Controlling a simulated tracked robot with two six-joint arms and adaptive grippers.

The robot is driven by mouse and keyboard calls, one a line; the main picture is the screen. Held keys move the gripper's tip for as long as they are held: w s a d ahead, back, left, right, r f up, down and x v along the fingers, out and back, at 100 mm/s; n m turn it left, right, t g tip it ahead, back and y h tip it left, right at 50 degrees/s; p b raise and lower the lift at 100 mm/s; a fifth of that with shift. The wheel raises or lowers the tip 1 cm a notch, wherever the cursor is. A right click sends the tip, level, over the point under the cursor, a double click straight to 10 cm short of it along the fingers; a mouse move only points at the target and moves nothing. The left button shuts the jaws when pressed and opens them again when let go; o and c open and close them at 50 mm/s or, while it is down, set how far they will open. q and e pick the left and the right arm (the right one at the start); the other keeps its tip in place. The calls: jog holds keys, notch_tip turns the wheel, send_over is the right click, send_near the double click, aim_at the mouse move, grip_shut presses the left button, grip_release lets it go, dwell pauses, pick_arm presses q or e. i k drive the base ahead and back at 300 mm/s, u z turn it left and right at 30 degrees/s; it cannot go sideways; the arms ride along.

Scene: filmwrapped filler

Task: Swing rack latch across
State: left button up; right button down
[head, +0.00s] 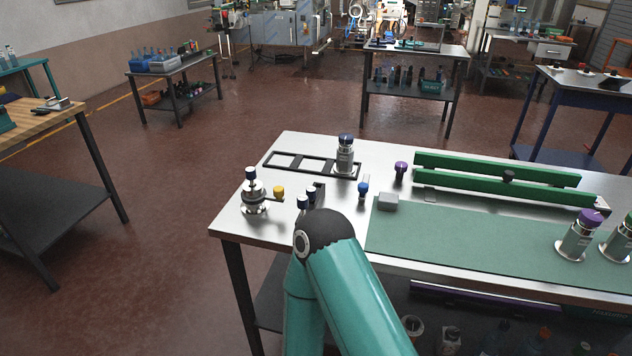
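A black rack frame (284,168) with square openings lies at the back left of the metal table. A steel bottle with a blue cap (345,155) stands at its right end. Two green rails (470,172) run along the back right, with a dark knob (508,176) between them. I cannot tell for certain which part is the latch. One teal arm of mine rises from the bottom centre, its bend near the table's front edge.
A steel fixture with a dark blue knob (254,196) and a yellow knob (279,191) stand at the left. Two small dark-blue-topped pieces (303,203) stand just behind my arm. A green mat (470,238) covers the right, with a purple-capped bottle (577,238). A grey block (388,202) sits at its corner.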

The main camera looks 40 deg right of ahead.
aim_at(362, 187)
jog(key=u, duration=0.3)
jog(key=k, duration=1.55)
jog(key=z, duration=1.1)
jog(key=i, duration=1.1)
jog(key=z, duration=0.1)
